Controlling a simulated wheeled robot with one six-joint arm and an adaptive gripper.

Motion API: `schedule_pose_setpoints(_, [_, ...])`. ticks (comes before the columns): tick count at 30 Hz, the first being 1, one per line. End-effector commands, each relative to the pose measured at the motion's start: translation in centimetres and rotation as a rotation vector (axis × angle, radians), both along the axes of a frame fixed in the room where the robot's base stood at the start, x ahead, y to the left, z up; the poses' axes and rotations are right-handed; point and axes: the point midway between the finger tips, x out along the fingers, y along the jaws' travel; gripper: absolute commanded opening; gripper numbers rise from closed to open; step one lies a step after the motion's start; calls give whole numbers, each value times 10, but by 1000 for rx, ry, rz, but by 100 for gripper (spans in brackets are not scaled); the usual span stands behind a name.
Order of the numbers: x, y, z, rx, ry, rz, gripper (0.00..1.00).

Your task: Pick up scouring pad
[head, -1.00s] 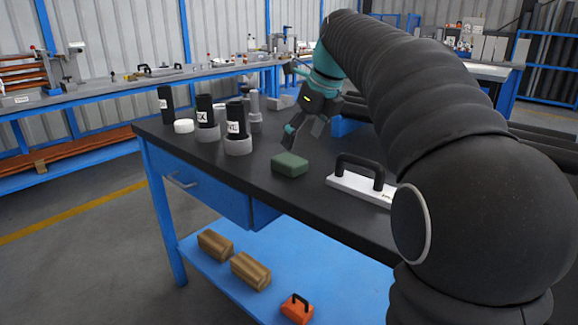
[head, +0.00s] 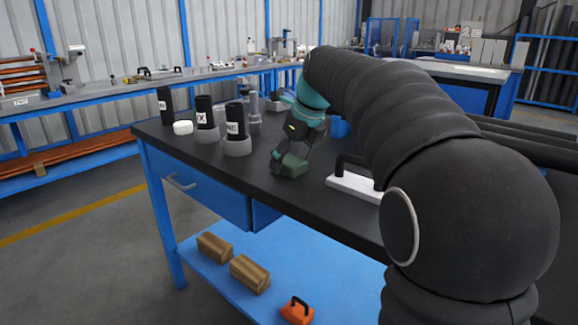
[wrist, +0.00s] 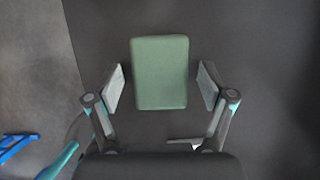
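The scouring pad (head: 293,166) is a green rectangular block lying on the dark bench top (head: 262,180), near its front edge. It also shows in the wrist view (wrist: 160,72), upright in the picture and centred between my fingers. My gripper (head: 286,160) is lowered over the pad and hides part of it in the head view. In the wrist view my gripper (wrist: 161,86) is open, with one grey finger pad on each side of the block and a visible gap on both sides.
A white block with a black handle (head: 352,184) lies to the right of the pad. Black cylinders in grey rings (head: 237,130) and a white puck (head: 183,127) stand to the left. Wooden blocks (head: 249,272) and an orange handled tool (head: 297,310) lie on the blue lower shelf (head: 215,282).

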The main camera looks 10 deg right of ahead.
Motion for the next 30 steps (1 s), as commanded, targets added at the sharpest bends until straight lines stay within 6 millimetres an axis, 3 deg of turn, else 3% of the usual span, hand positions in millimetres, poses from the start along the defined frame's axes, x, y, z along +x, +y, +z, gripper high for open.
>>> schedule_pose_setpoints(1, [0,0,0,0,0,0,61])
schedule_pose_setpoints(6, [0,0,0,0,0,0,23])
schedule_pose_setpoints(19, [0,0,6,0,0,0,22])
schedule_pose_setpoints(27, [1,0,43,-2,-1,-1,22])
schedule_pose_setpoints(30, [14,-19,55,-2,1,-6,22])
